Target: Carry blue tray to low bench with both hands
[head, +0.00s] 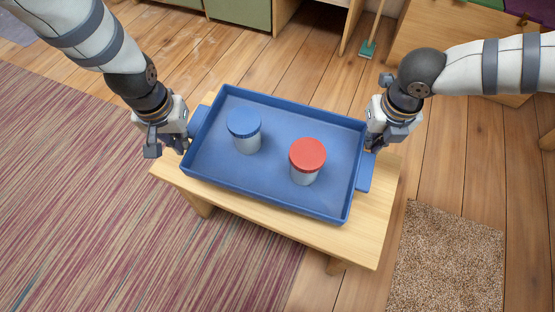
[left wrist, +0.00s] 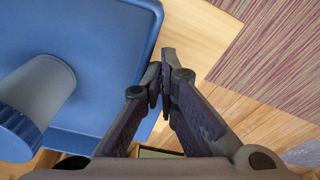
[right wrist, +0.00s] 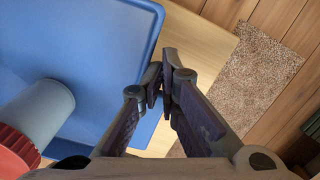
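The blue tray (head: 275,175) is over the pale wooden low bench (head: 375,235); I cannot tell whether it rests fully on it. It looks level and holds a blue-lidded jar (head: 244,130) and a red-lidded jar (head: 306,161), both upright. My left gripper (head: 182,146) is at the tray's left handle (head: 197,120), and my right gripper (head: 371,146) is at its right handle (head: 365,175). In the left wrist view (left wrist: 160,80) and right wrist view (right wrist: 160,80), the fingers are closed narrowly at the handles. The pinched spots are mostly hidden by the fingers.
A striped rug (head: 90,210) lies left of the bench and a brown mat (head: 450,260) lies to its right. A green brush (head: 367,49) stands behind, near wooden furniture (head: 450,45). Bare plank floor shows around the bench.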

